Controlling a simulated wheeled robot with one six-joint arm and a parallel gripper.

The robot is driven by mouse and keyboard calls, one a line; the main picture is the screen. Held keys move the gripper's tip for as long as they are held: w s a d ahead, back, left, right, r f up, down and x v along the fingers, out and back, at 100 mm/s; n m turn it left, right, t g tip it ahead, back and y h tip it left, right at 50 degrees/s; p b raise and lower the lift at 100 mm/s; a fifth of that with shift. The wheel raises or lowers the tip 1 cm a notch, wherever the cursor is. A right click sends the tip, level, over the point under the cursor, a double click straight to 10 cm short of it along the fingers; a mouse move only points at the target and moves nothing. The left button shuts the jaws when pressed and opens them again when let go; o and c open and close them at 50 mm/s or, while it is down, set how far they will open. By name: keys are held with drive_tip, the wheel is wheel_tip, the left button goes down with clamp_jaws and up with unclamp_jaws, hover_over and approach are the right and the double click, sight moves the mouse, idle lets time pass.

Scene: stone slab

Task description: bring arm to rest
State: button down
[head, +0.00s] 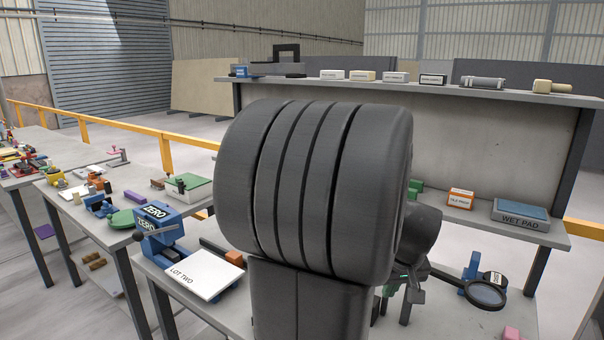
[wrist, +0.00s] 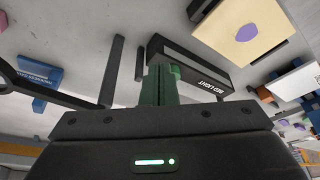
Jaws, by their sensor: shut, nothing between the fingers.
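My gripper (wrist: 160,74) shows in the wrist view as two green fingers pressed together, with nothing between them. It points toward a grey stone bench top (wrist: 110,30). A long black box marked RED LIGHT (wrist: 200,68) lies just beyond the fingertips; I cannot tell whether they touch it. In the head view my dark arm fills the middle and hides much of the bench behind it.
The near bench holds a white LOT TWO plate (head: 199,274), a blue ZERO vise (head: 159,231) and a magnifier (head: 486,294). A WET PAD box (head: 521,215) and an orange-edged box (head: 460,198) sit behind. A raised shelf (head: 420,91) carries several small boxes. A yellow rail (head: 167,152) runs behind.

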drive_tip(key=shift+m, duration=0.6)
drive_tip(key=shift+w+a, duration=1.4)
drive_tip(key=shift+w, duration=0.25)
drive_tip(key=shift+s, duration=0.1)
